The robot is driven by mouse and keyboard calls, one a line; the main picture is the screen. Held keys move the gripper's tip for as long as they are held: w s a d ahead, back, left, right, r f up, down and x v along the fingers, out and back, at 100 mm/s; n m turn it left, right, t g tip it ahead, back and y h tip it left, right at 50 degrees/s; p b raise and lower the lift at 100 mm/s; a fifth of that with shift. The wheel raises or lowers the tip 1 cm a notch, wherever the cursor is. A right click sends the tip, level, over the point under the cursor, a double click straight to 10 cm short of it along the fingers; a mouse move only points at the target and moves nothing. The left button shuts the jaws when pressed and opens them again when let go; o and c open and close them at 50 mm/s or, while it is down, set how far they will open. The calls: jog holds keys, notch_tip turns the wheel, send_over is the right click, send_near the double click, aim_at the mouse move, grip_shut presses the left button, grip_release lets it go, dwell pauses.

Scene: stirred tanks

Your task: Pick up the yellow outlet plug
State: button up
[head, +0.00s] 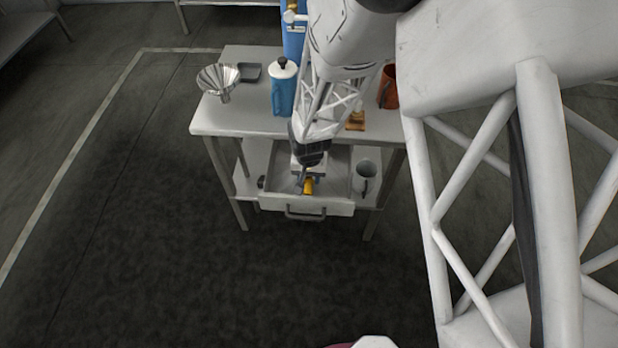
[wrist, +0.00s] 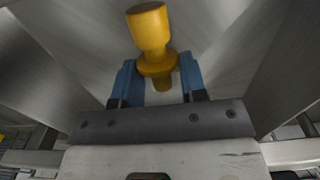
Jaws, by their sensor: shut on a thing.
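The yellow outlet plug (head: 308,186) is in the open drawer (head: 331,204) under the table top. In the wrist view the plug (wrist: 150,30) has a wide cylindrical end, a flange and a narrower end between the blue fingers. My gripper (wrist: 161,80) is shut on the plug at its narrower end. In the head view my gripper (head: 305,180) reaches down into the drawer, and my arm hides part of it. I cannot tell whether the plug touches the drawer floor.
On the table (head: 240,120) stand a metal funnel (head: 220,80), a dark tray (head: 250,72), a blue bottle (head: 283,90) and an orange-brown container (head: 388,88). The drawer walls rise close around my gripper.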

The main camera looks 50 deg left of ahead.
jog(key=shift+r, duration=4.85)
jog(key=shift+w, duration=0.1)
